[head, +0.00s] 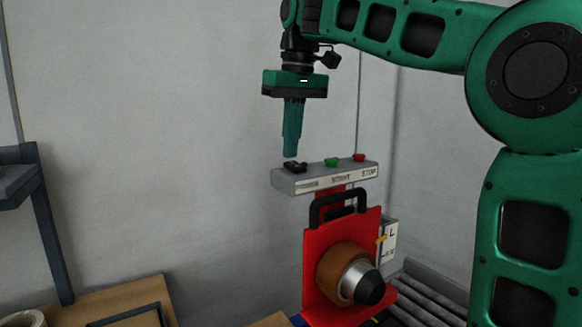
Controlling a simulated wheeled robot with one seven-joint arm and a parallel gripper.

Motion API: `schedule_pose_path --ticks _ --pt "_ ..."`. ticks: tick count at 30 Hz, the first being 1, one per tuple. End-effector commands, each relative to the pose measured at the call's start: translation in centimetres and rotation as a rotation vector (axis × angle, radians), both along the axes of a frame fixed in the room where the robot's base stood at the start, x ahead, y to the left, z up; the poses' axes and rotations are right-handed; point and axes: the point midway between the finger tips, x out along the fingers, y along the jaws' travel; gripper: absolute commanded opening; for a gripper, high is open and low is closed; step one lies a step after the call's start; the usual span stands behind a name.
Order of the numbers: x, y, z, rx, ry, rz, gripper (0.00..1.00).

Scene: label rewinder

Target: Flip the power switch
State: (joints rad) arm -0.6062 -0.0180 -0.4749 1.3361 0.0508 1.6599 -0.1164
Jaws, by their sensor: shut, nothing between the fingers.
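The black power switch (295,167) sits at the left end of the grey control box (325,178), above the POWER label. My gripper (290,156) points straight down with its teal fingers shut and empty. The fingertips are just above the switch in the picture, and I cannot tell whether they touch it. The switch's exact position is too small to make out.
A green START button (331,162) and a red STOP button (359,157) are on the same box. Below stands the red rewinder (315,255) with a black handle and a brown roll (335,272). A wooden table (140,292) is at lower left.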

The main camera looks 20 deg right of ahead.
Motion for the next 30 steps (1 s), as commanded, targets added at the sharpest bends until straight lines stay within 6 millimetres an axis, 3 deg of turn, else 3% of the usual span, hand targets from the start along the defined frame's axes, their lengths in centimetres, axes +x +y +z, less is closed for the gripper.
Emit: schedule_pose_path --ticks 20,30 --pt "0.1 -0.1 -0.9 0.001 0.001 -0.001 0.00" --pt "-0.1 -0.1 0.8 -0.001 -0.001 -0.002 0.00"
